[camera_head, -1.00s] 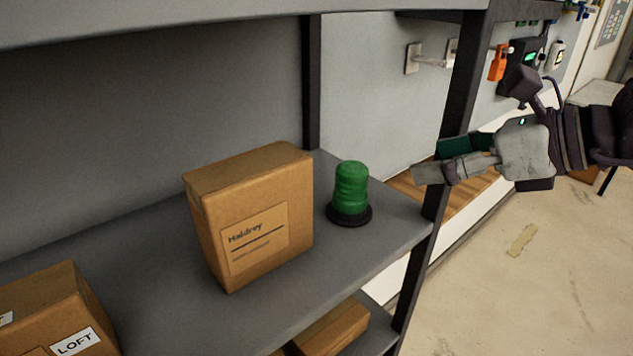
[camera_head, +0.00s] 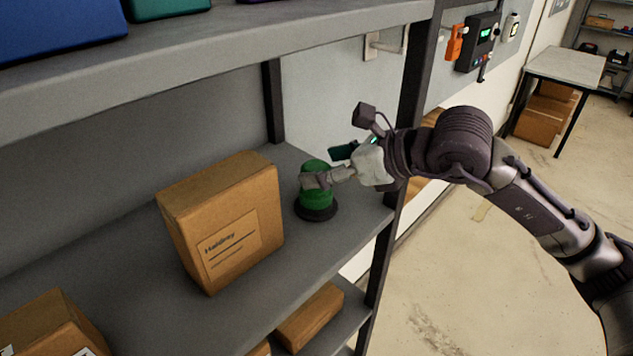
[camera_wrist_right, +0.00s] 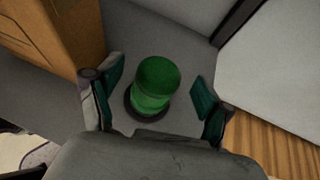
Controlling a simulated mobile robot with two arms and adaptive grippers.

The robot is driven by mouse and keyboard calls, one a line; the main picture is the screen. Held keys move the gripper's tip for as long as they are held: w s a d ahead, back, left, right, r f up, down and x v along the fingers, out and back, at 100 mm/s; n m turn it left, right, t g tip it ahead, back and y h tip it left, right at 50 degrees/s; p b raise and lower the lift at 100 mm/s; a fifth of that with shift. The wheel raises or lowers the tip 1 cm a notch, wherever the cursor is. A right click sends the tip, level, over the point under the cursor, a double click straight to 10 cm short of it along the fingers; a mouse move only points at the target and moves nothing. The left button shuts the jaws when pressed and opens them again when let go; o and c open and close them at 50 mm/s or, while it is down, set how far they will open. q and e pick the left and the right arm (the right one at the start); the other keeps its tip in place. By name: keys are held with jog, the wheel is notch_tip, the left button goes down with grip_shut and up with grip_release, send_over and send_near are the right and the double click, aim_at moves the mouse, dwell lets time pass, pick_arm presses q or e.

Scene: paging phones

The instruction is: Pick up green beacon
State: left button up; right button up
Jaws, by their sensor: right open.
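The green beacon (camera_head: 318,197) stands upright on its black base on the grey shelf (camera_head: 255,305), to the right of a cardboard box. My right gripper (camera_head: 325,166) is at the beacon, its near finger covering part of the green dome in the head view. In the right wrist view the beacon (camera_wrist_right: 156,85) stands between the two spread fingers of the right gripper (camera_wrist_right: 158,90), with a gap on each side. The right gripper is open and holds nothing. My left gripper is not in view.
A cardboard box (camera_head: 225,220) labelled Haidrey stands close to the left of the beacon. A dark shelf post (camera_head: 408,90) rises behind my right wrist. The upper shelf (camera_head: 215,58) overhangs. Another box (camera_head: 45,330) sits at the lower left.

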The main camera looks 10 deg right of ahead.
jog(key=shift+x, duration=1.15)
jog(key=c, duration=0.3)
jog(key=shift+r, duration=0.15)
grip_shut()
